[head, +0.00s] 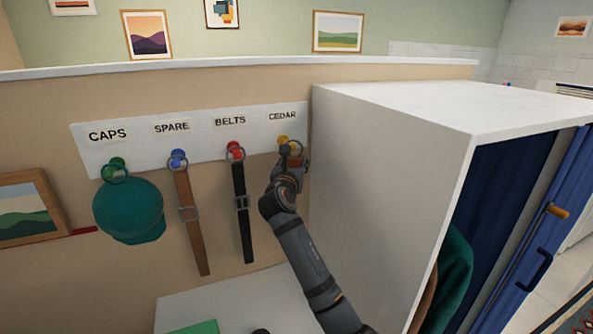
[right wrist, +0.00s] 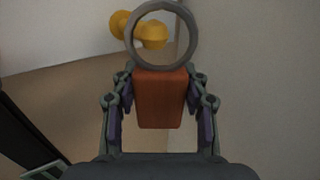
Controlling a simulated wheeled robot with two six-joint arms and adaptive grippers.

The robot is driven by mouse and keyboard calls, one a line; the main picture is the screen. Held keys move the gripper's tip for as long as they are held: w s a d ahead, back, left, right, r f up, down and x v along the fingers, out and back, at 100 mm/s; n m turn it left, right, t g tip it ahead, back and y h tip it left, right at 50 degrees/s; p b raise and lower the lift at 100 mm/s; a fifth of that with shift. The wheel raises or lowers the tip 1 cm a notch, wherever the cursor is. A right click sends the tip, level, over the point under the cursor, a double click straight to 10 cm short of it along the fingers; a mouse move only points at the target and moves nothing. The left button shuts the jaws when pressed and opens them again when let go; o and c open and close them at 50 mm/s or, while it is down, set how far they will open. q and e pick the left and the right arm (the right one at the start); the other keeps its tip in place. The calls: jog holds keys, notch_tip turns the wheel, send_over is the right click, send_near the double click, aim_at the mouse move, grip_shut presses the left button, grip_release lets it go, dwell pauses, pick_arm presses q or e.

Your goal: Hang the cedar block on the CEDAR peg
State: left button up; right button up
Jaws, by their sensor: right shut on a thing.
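The cedar block (right wrist: 161,97) is an orange-brown block with a grey metal ring (right wrist: 190,38) at its top. My right gripper (right wrist: 161,110) is shut on the block, one finger on each side. The yellow CEDAR peg (head: 283,141) is at the right end of the white rack, under its CEDAR label (head: 283,116). In the right wrist view the peg's knob (right wrist: 152,36) shows through the ring opening. I cannot tell whether the ring is around the peg or only in front of it. The block shows small in the head view (head: 302,161). My left gripper is not in view.
The rack (head: 205,150) also holds a green cap (head: 128,210), a brown belt (head: 186,225) and a black belt (head: 241,215). The white wardrobe side (head: 380,190) stands close to the right of my right arm. A pale surface (head: 185,310) lies below.

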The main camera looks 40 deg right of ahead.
jog(key=shift+w+d+f+b, duration=0.1)
jog(key=shift+w+d+b, duration=0.1)
jog(key=shift+w+b, duration=0.6)
jog(key=shift+w+d+f+b, duration=0.1)
jog(key=shift+w+d+b, duration=0.1)
jog(key=shift+w+b, duration=0.55)
jog(key=shift+w+d+f+p, duration=0.1)
jog(key=shift+w+f+p, duration=0.1)
jog(key=shift+w+p, duration=0.3)
jog(key=shift+w+d+f+p, duration=0.1)
jog(key=shift+w+f+p, duration=0.05)
jog(key=shift+w+p, duration=0.3)
jog(key=shift+s, duration=0.1)
jog(key=o, duration=1.2)
